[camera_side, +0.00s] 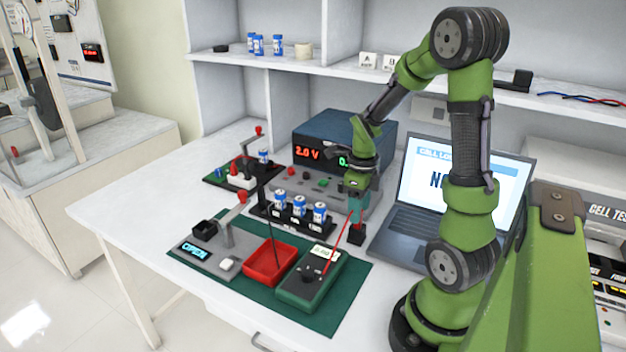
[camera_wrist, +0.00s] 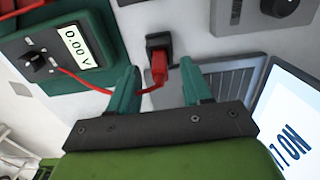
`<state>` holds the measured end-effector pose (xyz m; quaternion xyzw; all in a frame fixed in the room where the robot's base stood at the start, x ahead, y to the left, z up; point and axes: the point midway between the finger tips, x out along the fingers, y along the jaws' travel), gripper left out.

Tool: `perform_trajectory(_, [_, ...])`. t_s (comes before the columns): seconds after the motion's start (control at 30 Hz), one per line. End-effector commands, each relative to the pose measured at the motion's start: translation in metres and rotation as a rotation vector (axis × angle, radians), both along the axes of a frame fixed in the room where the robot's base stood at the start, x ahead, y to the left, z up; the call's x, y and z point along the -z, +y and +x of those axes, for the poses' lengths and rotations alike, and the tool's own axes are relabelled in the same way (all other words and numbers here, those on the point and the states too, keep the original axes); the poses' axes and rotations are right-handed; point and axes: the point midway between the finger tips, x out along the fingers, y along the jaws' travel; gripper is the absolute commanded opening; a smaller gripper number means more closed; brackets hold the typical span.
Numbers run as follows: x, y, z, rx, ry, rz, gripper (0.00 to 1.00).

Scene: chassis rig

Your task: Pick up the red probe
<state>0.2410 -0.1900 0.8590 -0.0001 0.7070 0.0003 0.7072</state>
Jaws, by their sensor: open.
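The red probe (camera_wrist: 158,68) shows between my fingertips in the wrist view, with its end at a small black holder (camera_wrist: 157,41). A red lead runs from it to the green meter (camera_wrist: 97,22), whose display reads 0.00 V. My gripper (camera_wrist: 159,68) is open, with one teal finger on each side of the probe and a visible gap to each. In the side view my gripper (camera_side: 357,208) points down just above the black holder (camera_side: 356,236). The probe itself is mostly hidden there by my fingers.
The meter (camera_side: 292,291) and a red tray (camera_side: 251,271) lie on a green mat (camera_side: 350,283) at left. A rack of blue cells (camera_side: 300,216) and a power supply (camera_side: 318,136) stand behind. An open laptop (camera_side: 400,236) is close on the right.

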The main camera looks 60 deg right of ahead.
Motion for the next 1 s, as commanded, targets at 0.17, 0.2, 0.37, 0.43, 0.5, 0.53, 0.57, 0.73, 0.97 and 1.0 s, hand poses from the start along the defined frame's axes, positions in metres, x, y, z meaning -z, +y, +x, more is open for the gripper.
perform_trajectory(0.17, [0.0163,0.0002,-0.0011,0.001,0.002,0.001,0.49])
perform_trajectory(0.2, [0.017,0.0002,-0.0009,0.002,0.001,0.001,0.49])
perform_trajectory(0.37, [0.0167,0.0002,-0.0007,0.001,0.0,0.0,0.49])
perform_trajectory(0.43, [0.0166,0.0002,-0.0007,0.001,0.0,0.0,0.41])
perform_trajectory(0.5, [0.0166,0.0002,-0.0007,0.001,0.0,0.0,0.31])
perform_trajectory(0.53, [0.0165,0.0001,-0.0007,0.001,0.0,0.0,0.26])
perform_trajectory(0.57, [0.0165,0.0002,-0.0007,0.001,0.0,0.0,0.21])
perform_trajectory(0.73, [0.0164,0.0001,-0.0007,0.001,0.0,0.0,0.0])
perform_trajectory(0.97, [0.0163,0.0001,-0.0007,0.001,0.0,0.0,0.0])
perform_trajectory(1.0, [0.0163,0.0001,-0.0006,0.001,0.0,0.0,0.0])
